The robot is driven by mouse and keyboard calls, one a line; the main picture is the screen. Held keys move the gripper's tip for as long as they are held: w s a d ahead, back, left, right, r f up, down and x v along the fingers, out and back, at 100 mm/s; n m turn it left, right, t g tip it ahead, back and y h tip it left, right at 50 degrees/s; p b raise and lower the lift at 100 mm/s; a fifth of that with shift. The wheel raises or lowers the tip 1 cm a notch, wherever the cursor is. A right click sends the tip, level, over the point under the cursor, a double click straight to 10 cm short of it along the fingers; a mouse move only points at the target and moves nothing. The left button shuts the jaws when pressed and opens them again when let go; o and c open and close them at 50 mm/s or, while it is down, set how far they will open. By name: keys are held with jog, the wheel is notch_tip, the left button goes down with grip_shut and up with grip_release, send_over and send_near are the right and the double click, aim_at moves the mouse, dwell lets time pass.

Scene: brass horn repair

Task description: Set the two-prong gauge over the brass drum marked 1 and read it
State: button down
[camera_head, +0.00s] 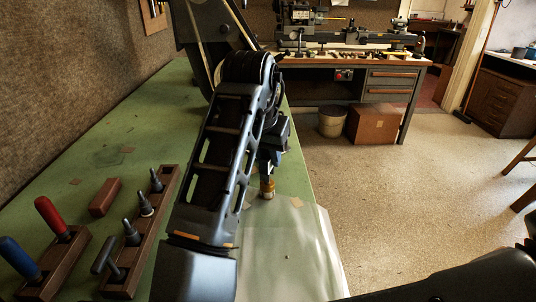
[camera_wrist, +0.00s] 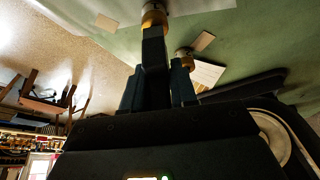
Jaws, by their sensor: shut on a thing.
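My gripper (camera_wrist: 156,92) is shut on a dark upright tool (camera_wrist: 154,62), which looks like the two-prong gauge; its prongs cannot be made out. In the wrist view the tool's far end overlaps a brass drum (camera_wrist: 153,16); whether they touch is not clear. A second brass piece (camera_wrist: 185,53) shows beyond the fingers. In the head view my gripper (camera_head: 268,164) is directly above a small brass drum (camera_head: 267,189) on the green bench. No number is legible on the brass pieces, and the gauge reading is not visible.
On the bench (camera_head: 110,125) at left are a wooden rack (camera_head: 154,220) of dark-handled tools, a brown block (camera_head: 104,197), and a red-handled tool (camera_head: 52,216) and blue-handled tool (camera_head: 18,257) in a wooden holder. Tan squares (camera_wrist: 106,23) lie on the bench. A lathe bench stands behind.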

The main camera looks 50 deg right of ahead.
jog(key=shift+r+p, duration=1.25)
jog(key=shift+r, duration=0.4)
dwell(0.4)
